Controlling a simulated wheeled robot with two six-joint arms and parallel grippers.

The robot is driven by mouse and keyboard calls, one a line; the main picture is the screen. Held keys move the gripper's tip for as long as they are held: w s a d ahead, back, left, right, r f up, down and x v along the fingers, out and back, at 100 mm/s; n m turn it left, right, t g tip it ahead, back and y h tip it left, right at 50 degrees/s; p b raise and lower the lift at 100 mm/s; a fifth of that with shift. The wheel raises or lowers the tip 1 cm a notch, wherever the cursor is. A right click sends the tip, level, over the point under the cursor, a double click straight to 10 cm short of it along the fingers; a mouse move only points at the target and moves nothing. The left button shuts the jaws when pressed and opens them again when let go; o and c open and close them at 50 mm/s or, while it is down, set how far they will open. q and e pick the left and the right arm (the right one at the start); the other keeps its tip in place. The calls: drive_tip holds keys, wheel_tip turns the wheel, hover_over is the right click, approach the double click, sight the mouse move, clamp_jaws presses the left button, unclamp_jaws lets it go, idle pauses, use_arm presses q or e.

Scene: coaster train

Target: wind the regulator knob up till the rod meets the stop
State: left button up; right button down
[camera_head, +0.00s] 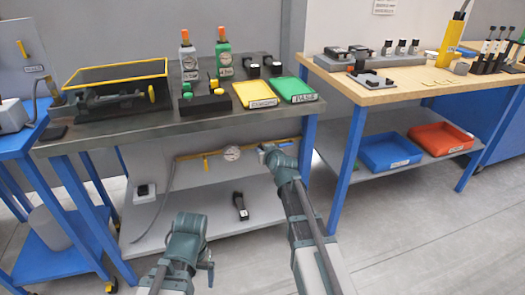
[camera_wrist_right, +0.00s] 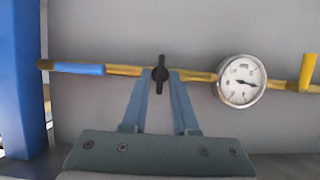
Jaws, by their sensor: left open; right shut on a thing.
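The regulator knob (camera_wrist_right: 160,73) is a black hub with an upright black bar, on a yellow pipe in the right wrist view. My right gripper (camera_wrist_right: 161,76) has one finger on each side of its hub and is shut on it. In the head view my right gripper (camera_head: 266,149) reaches the pipe (camera_head: 212,153) under the grey bench and hides the knob. A round white gauge (camera_wrist_right: 241,80) sits beside the knob; it also shows in the head view (camera_head: 232,153). I cannot make out a separate rod or stop. My left gripper (camera_head: 209,267) is open, low in front of the bench.
A yellow lever handle (camera_wrist_right: 308,72) stands past the gauge, and a blue sleeve (camera_wrist_right: 78,69) is on the pipe's other side. A blue leg (camera_wrist_right: 20,80) is near. The lower shelf (camera_head: 185,222) holds a small black object (camera_head: 240,206). Yellow and green trays lie on the bench.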

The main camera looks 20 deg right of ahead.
drive_tip(key=shift+d+f+m+y+b, duration=0.1)
drive_tip(key=shift+d+m+y+b, duration=0.1)
drive_tip(key=shift+m+y+b, duration=0.8)
drive_tip(key=shift+d+f+m+y+b, duration=0.1)
drive_tip(key=shift+d+m+y+b, duration=0.2)
drive_tip(key=shift+m+y, duration=1.25)
drive_tip(key=shift+a+m+h, duration=0.1)
drive_tip(key=shift+m+h, duration=0.35)
drive_tip(key=shift+m, duration=0.1)
drive_tip(key=c, duration=0.7)
unclamp_jaws()
drive_tip(key=p+v, duration=0.1)
drive_tip(key=v, duration=0.3)
drive_tip(key=p+v, duration=0.1)
drive_tip(key=v, duration=0.4)
drive_tip(key=p+v, duration=0.1)
drive_tip(key=v, duration=0.4)
drive_tip(key=shift+f+p, duration=0.3)
